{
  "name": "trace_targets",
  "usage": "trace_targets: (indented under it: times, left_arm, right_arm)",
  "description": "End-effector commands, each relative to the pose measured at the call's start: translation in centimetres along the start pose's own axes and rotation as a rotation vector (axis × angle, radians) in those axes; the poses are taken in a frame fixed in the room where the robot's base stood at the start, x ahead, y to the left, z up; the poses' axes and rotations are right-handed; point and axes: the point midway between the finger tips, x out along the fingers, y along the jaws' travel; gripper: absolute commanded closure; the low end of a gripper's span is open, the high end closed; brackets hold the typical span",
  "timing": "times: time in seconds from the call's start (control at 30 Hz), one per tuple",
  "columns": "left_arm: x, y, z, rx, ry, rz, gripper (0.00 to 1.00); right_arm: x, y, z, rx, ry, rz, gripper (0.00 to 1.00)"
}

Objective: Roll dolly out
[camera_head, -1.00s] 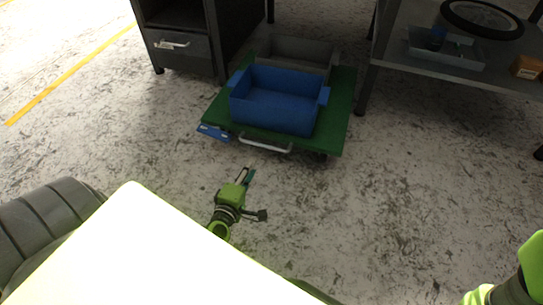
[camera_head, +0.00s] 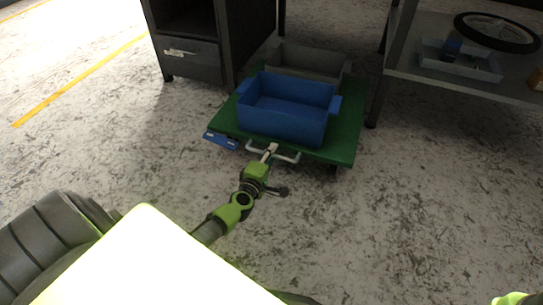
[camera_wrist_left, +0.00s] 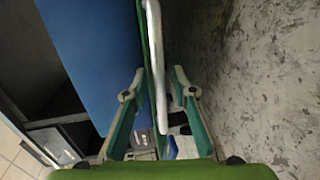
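The dolly is a green flat platform (camera_head: 346,140) on the floor, with a pale handle (camera_head: 287,156) on its near edge. A blue crate (camera_head: 285,125) and a grey crate (camera_head: 312,60) stand on it. My left gripper (camera_head: 268,153) is at the handle. In the left wrist view, the handle (camera_wrist_left: 155,50) runs between the two spread fingers of the left gripper (camera_wrist_left: 158,80), with gaps beside it. The dolly's wheels are mostly hidden. My right gripper is out of view; only a bit of green arm shows at the lower right corner.
A dark cabinet (camera_head: 193,60) stands left of the dolly, and a grey table (camera_head: 425,80) with a wheel (camera_head: 497,31) and a tray (camera_head: 460,64) stands to its right. A blue piece (camera_head: 221,140) sits at the dolly's near left corner. The near floor is clear.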

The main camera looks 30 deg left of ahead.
Motion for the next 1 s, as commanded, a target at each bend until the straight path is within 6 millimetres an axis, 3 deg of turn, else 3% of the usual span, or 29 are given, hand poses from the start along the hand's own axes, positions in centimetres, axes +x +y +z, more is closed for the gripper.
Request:
trace_targets:
  times: [0.13, 0.23, 0.47, 0.7, 0.93, 1.0]
  left_arm:
    - [0.0, 0.0, 0.0, 0.000, 0.000, 0.000, 0.75]
    - [0.0, 0.0, 0.0, 0.000, 0.000, 0.000, 1.00]
    - [-0.2, 0.0, 0.0, 0.000, 0.000, -0.001, 1.00]
    - [-1.9, -0.4, 0.0, -0.001, 0.001, -0.003, 1.00]
    - [-1.9, -0.5, 0.0, -0.001, 0.001, -0.001, 1.00]
    - [-1.9, -0.5, 0.0, -0.001, 0.001, -0.001, 0.76]
  right_arm:
    - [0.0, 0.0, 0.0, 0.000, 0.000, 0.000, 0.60]
    - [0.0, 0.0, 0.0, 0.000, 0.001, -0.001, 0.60]
    - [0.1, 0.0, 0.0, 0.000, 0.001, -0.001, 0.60]
    - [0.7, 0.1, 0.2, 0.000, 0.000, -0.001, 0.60]
    - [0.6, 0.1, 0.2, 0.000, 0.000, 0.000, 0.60]
    - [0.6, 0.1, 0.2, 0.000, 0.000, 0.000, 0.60]
